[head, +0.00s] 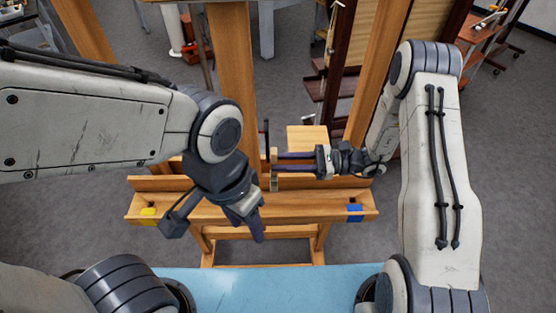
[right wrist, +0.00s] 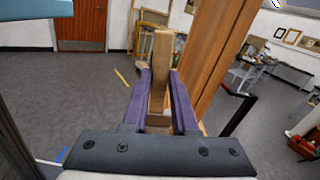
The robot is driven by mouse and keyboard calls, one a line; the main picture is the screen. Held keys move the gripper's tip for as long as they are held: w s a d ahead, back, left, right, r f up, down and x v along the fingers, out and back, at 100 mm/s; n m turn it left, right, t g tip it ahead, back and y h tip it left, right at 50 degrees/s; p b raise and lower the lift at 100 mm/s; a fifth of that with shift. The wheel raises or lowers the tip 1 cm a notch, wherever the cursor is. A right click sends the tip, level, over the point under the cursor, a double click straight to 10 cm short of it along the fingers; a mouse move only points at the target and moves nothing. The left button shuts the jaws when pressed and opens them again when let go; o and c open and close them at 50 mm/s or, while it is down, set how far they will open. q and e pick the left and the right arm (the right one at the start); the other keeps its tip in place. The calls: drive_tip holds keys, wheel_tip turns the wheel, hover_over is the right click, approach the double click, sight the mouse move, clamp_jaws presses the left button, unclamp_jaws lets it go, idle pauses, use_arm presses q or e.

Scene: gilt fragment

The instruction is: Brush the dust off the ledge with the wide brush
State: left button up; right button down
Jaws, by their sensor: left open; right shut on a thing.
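The easel's wooden ledge (head: 190,207) runs across the middle of the head view, with a yellow patch near its left end and a blue one near its right. My right gripper (head: 282,168) points left over the ledge, shut on the wide brush (right wrist: 162,65). In the right wrist view, the brush's pale wooden body stands between the purple fingers; its bristles are hard to make out. My left gripper (head: 253,228) is open and empty, pointing down at the ledge's front, left of the right gripper. I cannot make out dust on the ledge.
A pale wooden block (head: 307,138) shows behind the right gripper. The easel's upright (head: 232,60) rises behind my left arm. A blue surface (head: 270,290) lies in front, nearest me. Open grey floor surrounds the easel; a shelf trolley (head: 482,32) stands at far right.

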use_arm(q)
wheel_tip(320, 180, down, 4)
drive_tip(key=b, duration=0.5)
drive_tip(key=shift+f+b, duration=0.25)
drive_tip(key=shift+b, duration=0.05)
use_arm(e)
wheel_tip(320, 180, down, 9)
drive_tip(key=shift+w, duration=0.2)
use_arm(q)
drive_tip(key=shift+f+b, duration=0.35)
use_arm(e)
drive_tip(key=shift+f, duration=0.3)
idle(0.3)
drive_tip(key=shift+a, duration=0.1)
drive_tip(key=shift+s+a, duration=0.8)
drive_tip(key=shift+a, duration=1.15)
use_arm(q)
drive_tip(key=shift+f, duration=0.1)
use_arm(e)
drive_tip(key=shift+d+f, duration=0.1)
drive_tip(key=shift+d, duration=1.95)
